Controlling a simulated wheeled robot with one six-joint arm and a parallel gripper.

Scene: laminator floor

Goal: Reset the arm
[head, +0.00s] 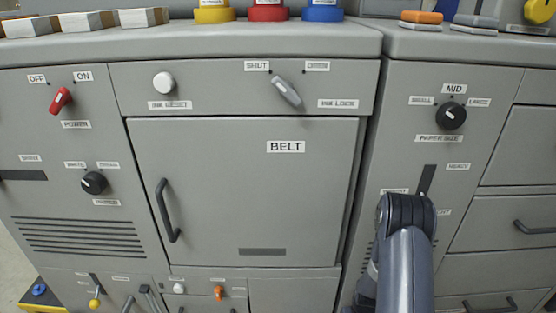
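My arm rises from the bottom right of the head view, in front of the grey cabinet panel. A dark ribbed joint and a blue-grey link show. My gripper is not in view; no fingertips can be made out. The arm covers part of the panel right of the BELT door (240,205), including part of a slot and its labels. The BELT door appears closed, with a dark curved handle (167,211) at its left side.
Above the door are a white button (163,84) and a grey SHUT lever (286,91). A red OFF/ON switch (60,100) and a black knob (94,182) are at left. A black size knob (451,116) is at right. Colored containers (267,11) stand on top.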

